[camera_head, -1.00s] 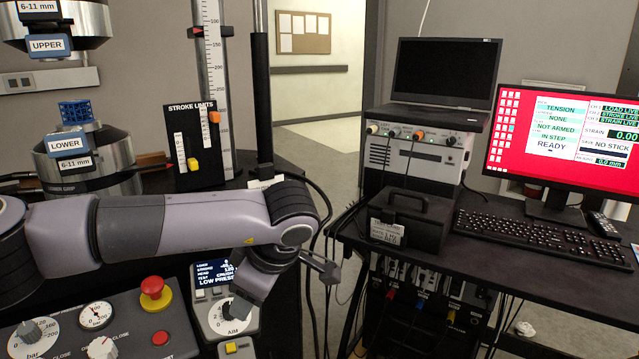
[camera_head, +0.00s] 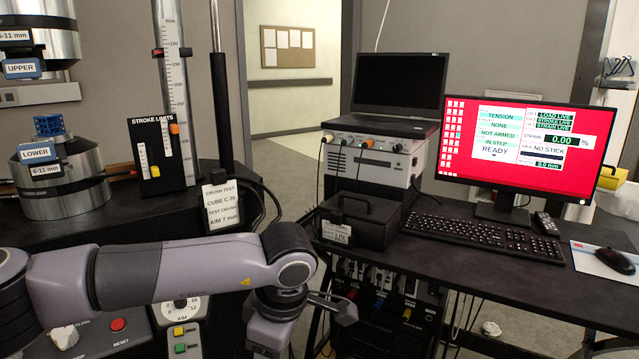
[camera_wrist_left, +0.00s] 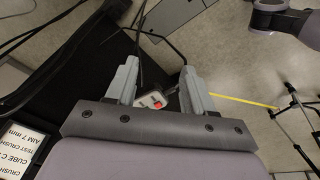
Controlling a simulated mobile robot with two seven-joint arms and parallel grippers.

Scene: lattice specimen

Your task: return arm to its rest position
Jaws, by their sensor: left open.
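My left arm (camera_head: 190,270) reaches in from the left of the head view, above the control panel. Its gripper (camera_head: 335,305) is at the arm's far end, in front of the desk's left end, partly hidden by the wrist. In the left wrist view the gripper (camera_wrist_left: 160,85) has its two fingers wide apart with nothing held between them. A small grey device with a red button (camera_wrist_left: 152,99) shows below, beyond the fingers. The blue lattice cube (camera_head: 48,125) sits on the lower platen (camera_head: 65,185), away from the gripper. My right gripper is not seen.
The control panel (camera_head: 100,335) lies just below my arm. The desk (camera_head: 480,275) at right carries a black case (camera_head: 365,222), keyboard (camera_head: 480,232) and monitor (camera_head: 510,155). A label stand (camera_head: 220,205) is behind the arm. The wrist view shows a tripod (camera_wrist_left: 298,105) on the floor.

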